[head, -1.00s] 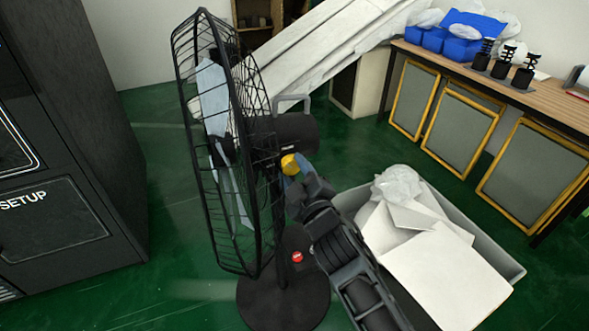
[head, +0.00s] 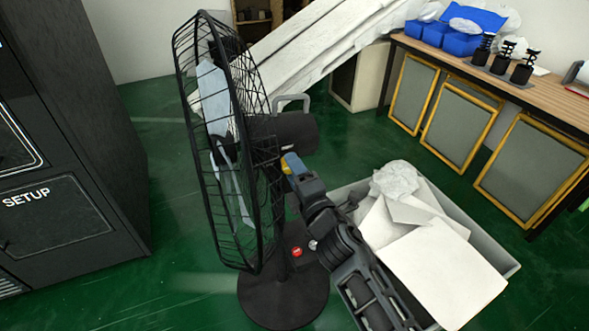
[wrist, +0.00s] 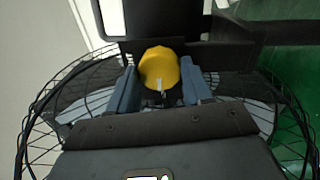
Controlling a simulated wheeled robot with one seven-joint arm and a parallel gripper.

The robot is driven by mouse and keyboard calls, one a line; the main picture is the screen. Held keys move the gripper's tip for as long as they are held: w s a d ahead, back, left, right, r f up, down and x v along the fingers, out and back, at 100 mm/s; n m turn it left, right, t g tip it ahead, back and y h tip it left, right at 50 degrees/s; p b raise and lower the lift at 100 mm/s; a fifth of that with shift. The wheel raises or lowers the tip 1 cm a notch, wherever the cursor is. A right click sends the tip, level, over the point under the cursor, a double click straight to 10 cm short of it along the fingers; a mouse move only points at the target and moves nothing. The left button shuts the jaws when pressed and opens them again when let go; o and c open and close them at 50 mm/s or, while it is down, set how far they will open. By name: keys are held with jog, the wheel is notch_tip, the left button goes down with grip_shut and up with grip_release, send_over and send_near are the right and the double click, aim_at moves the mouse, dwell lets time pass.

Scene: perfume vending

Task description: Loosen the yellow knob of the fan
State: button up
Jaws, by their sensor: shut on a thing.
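The black stand fan (head: 262,150) stands upright on a round base in the middle of the head view. Its yellow knob (head: 284,167) is below the motor housing and is mostly hidden there by my gripper (head: 290,166). In the wrist view the yellow knob (wrist: 160,70) is in the middle, between the two blue fingers of my gripper (wrist: 160,88). The gripper is shut on the knob, with a finger on each side. The fan's cage (wrist: 45,115) spreads behind it in the wrist view.
A grey bin (head: 490,262) with white sheets stands right of the fan, close beside my arm. A black SETUP cabinet (head: 70,140) is at the left. A wooden bench (head: 540,95) is at the right. Green floor is free between cabinet and fan.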

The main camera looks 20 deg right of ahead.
jog(key=shift+n, duration=0.5)
jog(key=shift+f, duration=0.1)
jog(key=o, duration=1)
jog(key=shift+o, duration=0.2)
jog(key=shift+s, duration=0.1)
jog(key=s, duration=0.7)
jog(key=shift+s+f, duration=0.2)
jog(key=shift+s, duration=0.15)
